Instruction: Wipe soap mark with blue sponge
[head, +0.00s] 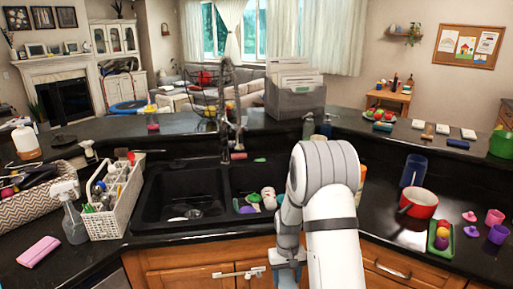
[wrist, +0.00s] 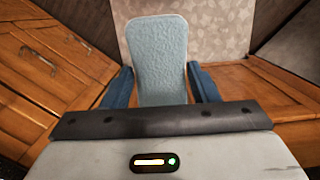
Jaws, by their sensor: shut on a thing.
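The light blue sponge (wrist: 158,45) stands out lengthwise from my gripper (wrist: 160,78) in the wrist view. The two dark blue fingers are on either side of its lower part, shut on it. The sponge's far end is free, with a patterned grey-beige surface behind it. In the head view, my arm hangs down in front of the counter at lower centre, and I cannot make out the gripper or the sponge there. I cannot make out a soap mark in either view.
The black double sink (head: 140,213) holds dishes and colourful items. A white caddy (head: 112,208) and spray bottle (head: 70,215) stand left of it. A red pot (head: 418,204) stands right. Wooden cabinets (head: 185,265) are below.

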